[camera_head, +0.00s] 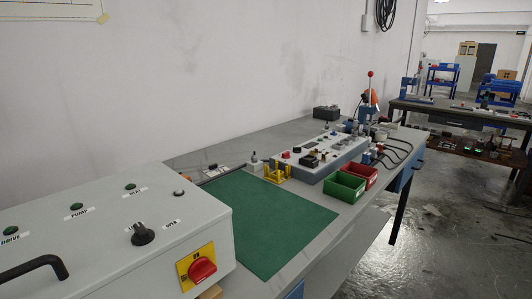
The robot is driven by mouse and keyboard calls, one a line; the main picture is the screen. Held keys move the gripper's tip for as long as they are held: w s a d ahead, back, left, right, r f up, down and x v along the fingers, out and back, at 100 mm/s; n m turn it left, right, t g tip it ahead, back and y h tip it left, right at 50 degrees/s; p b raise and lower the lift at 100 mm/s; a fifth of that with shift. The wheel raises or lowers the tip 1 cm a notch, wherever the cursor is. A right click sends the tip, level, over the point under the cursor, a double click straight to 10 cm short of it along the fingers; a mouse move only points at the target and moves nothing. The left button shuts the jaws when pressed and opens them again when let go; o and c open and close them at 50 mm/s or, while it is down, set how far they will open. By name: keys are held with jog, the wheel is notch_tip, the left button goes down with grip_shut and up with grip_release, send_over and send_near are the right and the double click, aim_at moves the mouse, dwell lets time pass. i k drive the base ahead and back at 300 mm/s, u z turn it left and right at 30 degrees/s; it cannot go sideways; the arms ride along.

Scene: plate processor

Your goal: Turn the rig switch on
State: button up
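A large light-grey control box (110,222) fills the lower left. On its right end a red rotary switch (202,269) sits on a yellow plate (184,269); its setting is too small to read. A black knob (143,234) stands on the top panel, with small labels beside it. Three dark green buttons or lamps lie along the panel, one labelled DRIVE (11,231) and one PUMP (76,207). I cannot tell for certain which control is the rig switch. My gripper is not in view.
A green mat (270,225) lies bare on the grey bench beside the box. Behind it are a yellow holder (277,172), a grey panel unit (320,157), a green bin (345,186) and a red bin (362,174). A black handle (35,268) rises at the lower left. Open floor (440,240) lies right.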

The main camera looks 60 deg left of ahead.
aim_at(286, 155)
jog(key=k, duration=0.35)
jog(key=u, duration=2.35)
